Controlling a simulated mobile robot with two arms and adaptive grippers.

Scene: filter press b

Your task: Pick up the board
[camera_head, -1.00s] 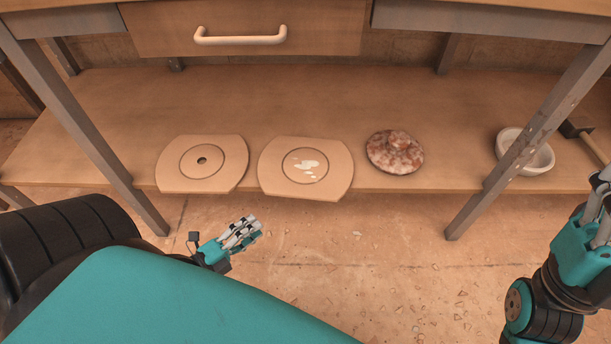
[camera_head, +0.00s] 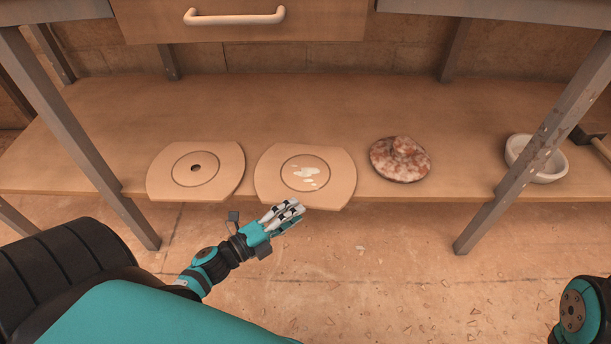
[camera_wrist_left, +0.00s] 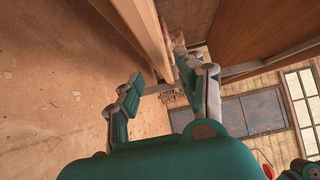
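Two flat wooden boards with rounded sides lie on the lower shelf. The left board (camera_head: 222,165) has a ring groove and a dark centre hole. The right board (camera_head: 335,178) has a ring with white spots inside, and its front edge reaches the shelf's front edge. My left gripper (camera_head: 288,211) is just in front of and below the right board's front edge, holding nothing. In the left wrist view its fingers (camera_wrist_left: 160,76) are spread, with a wooden edge ahead of them; I cannot tell whether it is shelf or board. My right gripper is out of view.
The shelf (camera_head: 270,110) also holds a mottled reddish lidded-looking round object (camera_head: 400,160) and a white bowl (camera_head: 537,160) behind the right table leg (camera_head: 530,150). A hammer-like tool (camera_head: 592,140) lies far right. A drawer (camera_head: 240,25) hangs above.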

